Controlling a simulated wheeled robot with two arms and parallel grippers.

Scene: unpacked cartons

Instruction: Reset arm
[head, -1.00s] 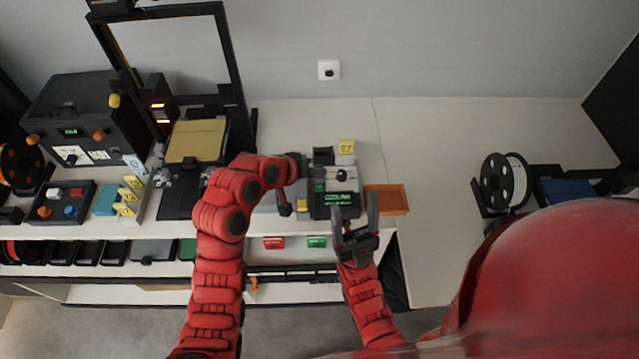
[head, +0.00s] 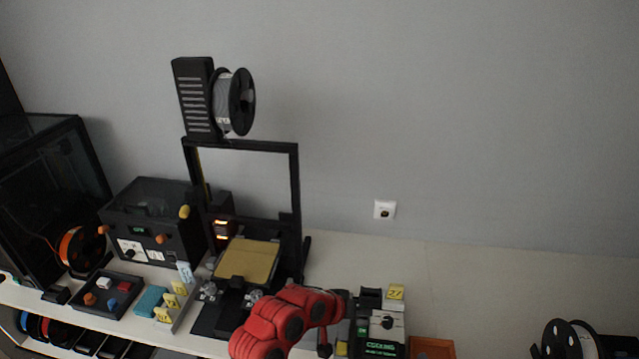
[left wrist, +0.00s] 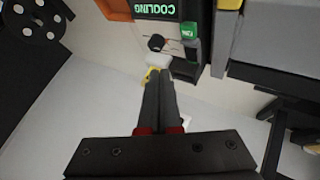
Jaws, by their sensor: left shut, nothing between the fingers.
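My left arm (head: 285,322) reaches in at the bottom of the head view, red and bent. My left gripper (head: 325,349) shows small and dark at its end, beside the black-and-white cooling unit (head: 388,326). In the left wrist view, the two dark fingers of the left gripper (left wrist: 158,76) are together with nothing between them. They lie in front of the cooling unit (left wrist: 150,35), which appears upside down there. My right arm and gripper are not in either current view.
A printer with a black frame (head: 296,190) and a gold plate (head: 247,261) stands left of my arm. An orange tray (head: 432,347) and a spool (head: 570,340) are at right. Bare worktop (head: 480,285) lies between the printer and spool.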

